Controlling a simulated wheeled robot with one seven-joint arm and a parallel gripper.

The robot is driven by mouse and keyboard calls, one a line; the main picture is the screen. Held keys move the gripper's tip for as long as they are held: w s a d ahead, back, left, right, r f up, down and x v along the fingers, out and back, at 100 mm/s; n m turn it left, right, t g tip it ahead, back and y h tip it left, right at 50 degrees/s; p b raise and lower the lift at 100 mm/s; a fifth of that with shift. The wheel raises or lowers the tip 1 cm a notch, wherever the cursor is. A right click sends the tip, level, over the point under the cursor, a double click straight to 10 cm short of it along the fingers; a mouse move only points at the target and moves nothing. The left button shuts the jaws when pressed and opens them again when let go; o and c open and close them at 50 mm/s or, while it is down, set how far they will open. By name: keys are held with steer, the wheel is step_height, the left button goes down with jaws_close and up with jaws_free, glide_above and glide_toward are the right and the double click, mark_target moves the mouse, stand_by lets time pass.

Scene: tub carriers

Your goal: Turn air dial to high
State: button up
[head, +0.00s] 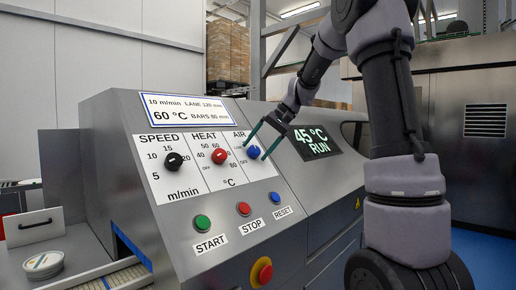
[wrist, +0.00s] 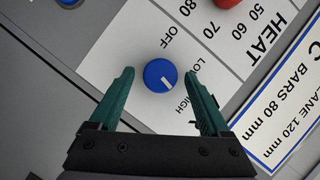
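The blue air dial (wrist: 160,75) is on the sloped panel, under the AIR label in the head view (head: 254,152). In the wrist view its white mark is at the lower right of its face, pointing toward the side of the HIGH label (wrist: 183,103). The LOW label (wrist: 198,68) is to its right and OFF (wrist: 175,38) above. My gripper (wrist: 159,74) is open, its two green fingers on either side of the dial with a visible gap at each side. The head view also shows the fingers (head: 256,150) around the dial.
The red heat dial (head: 219,156) and black speed dial (head: 174,161) are to the left. Start (head: 202,222), stop (head: 244,208) and reset (head: 274,198) buttons are below. A red emergency button (head: 262,271) is lower. A RUN screen (head: 314,142) is at right.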

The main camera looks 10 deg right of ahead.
steer(key=v, duration=1)
steer(key=shift+d+r, duration=0.3)
steer(key=shift+s, duration=0.1)
steer(key=s+f+t+h, duration=0.2)
steer(key=s+f, duration=0.3)
steer(key=s, duration=0.7)
steer(key=s+a+f+m+t+h, duration=0.1)
steer(key=s+f, duration=0.4)
steer(key=s, duration=0.7)
steer(key=shift+s+m+t+h, duration=0.35)
steer(key=shift+t+h, duration=0.35)
steer(key=shift+h, duration=0.3)
